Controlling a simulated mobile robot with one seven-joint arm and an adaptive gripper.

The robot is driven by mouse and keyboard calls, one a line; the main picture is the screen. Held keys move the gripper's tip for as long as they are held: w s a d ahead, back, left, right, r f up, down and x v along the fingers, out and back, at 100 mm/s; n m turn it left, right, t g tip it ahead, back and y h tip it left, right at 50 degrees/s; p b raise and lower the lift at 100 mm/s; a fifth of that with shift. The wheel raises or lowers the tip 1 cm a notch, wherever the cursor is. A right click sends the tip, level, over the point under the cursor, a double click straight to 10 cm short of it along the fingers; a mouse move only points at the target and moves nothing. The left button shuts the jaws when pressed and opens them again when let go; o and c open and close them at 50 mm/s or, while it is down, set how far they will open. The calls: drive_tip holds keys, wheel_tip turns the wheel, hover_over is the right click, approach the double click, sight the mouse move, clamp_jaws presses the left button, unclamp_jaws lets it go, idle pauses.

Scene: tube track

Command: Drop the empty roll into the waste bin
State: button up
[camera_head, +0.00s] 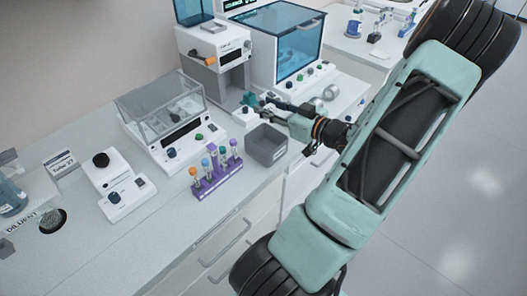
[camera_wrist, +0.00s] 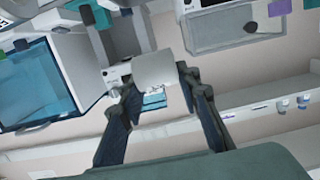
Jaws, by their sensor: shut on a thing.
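My gripper (camera_head: 254,103) is out over the bench in the head view, in front of the blue-windowed machine. In the wrist view its two dark fingers (camera_wrist: 156,80) close on a pale grey, roughly square-looking piece, which I take to be the empty roll (camera_wrist: 154,68). In the head view I cannot make the roll out clearly at the fingertips. A grey open-topped box, apparently the waste bin (camera_head: 282,153), stands on the bench near its front edge. It lies nearer the front than my fingertips, and the gripper is not over its opening.
A purple rack (camera_head: 216,181) of capped tubes stands left of the bin. A balance with a clear cover (camera_head: 160,105), a device with an orange spindle (camera_head: 207,28) and a blue-windowed machine (camera_head: 299,45) stand behind. Silver round pieces (camera_head: 329,93) lie to the right.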

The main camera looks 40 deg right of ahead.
drive_tip(key=shift+s+a+f, duration=0.1)
drive_tip(key=shift+s+a, duration=0.15)
drive_tip(key=shift+s, duration=0.25)
drive_tip(key=shift+s+a+f, duration=0.1)
drive_tip(key=shift+s+a, duration=0.1)
drive_tip(key=shift+s, duration=0.25)
wheel_tip(320, 180, down, 6)
drive_tip(key=b, duration=0.5)
drive_tip(key=o, duration=0.9)
drive_tip(key=s+d+r, duration=0.1)
drive_tip(key=s+r, duration=0.1)
drive_tip(key=s, duration=1)
drive_tip(key=shift+w, duration=0.1)
